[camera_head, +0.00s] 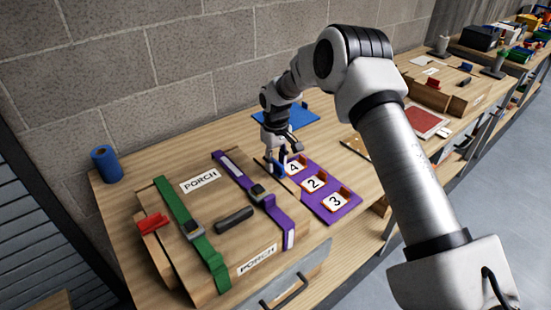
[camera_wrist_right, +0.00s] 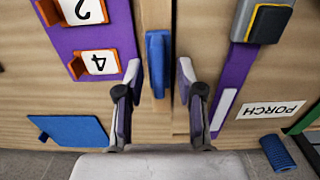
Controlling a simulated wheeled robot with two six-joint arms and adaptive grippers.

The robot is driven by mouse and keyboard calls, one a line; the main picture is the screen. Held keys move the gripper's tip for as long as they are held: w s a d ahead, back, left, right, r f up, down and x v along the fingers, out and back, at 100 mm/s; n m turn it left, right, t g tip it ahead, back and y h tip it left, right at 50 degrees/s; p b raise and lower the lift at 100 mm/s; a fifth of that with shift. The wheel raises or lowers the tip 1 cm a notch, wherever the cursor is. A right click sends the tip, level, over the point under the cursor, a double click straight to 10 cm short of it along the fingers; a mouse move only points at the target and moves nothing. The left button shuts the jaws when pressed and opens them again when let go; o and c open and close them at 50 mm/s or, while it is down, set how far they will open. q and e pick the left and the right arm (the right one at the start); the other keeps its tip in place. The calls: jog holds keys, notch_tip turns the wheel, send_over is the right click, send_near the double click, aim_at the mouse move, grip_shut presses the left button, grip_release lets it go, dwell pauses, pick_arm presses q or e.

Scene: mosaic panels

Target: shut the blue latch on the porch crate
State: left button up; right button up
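The porch crate (camera_head: 215,205) is a wooden box with PORCH labels, lying on the bench at the left of the head view. Its blue latch (camera_wrist_right: 158,52) is a narrow upright bar at the crate's edge, between the fingers in the wrist view. In the head view it is mostly hidden by the gripper. My right gripper (camera_wrist_right: 158,82) is open, one finger on each side of the latch, with gaps visible on both sides. In the head view the right gripper (camera_head: 278,162) points down at the crate's right edge. My left gripper is not in view.
A purple board (camera_head: 318,188) with numbered tiles lies right beside the crate. A green strap (camera_head: 181,207) and a purple strap (camera_head: 233,170) cross the lid. A red latch (camera_head: 152,222) is at its left side. A blue roll (camera_head: 106,163) and blue sheet (camera_head: 296,118) are behind.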

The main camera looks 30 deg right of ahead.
aim_at(277, 168)
jog(key=shift+s+d+r, duration=0.1)
jog(key=shift+s+r, duration=0.1)
jog(key=shift+s, duration=0.1)
grip_shut()
jog(key=shift+n, duration=0.5)
jog(key=n, duration=0.3)
jog(key=shift+a+n, duration=0.35)
jog(key=shift+n, duration=0.05)
jog(key=n, duration=0.4)
jog(key=shift+s+a, duration=0.3)
jog(key=n, duration=0.5)
jog(key=shift+s+a, duration=0.15)
jog(key=shift+s, duration=0.2)
jog(key=n, duration=0.4)
jog(key=shift+s+f, duration=0.15)
jog(key=shift+s, duration=0.3)
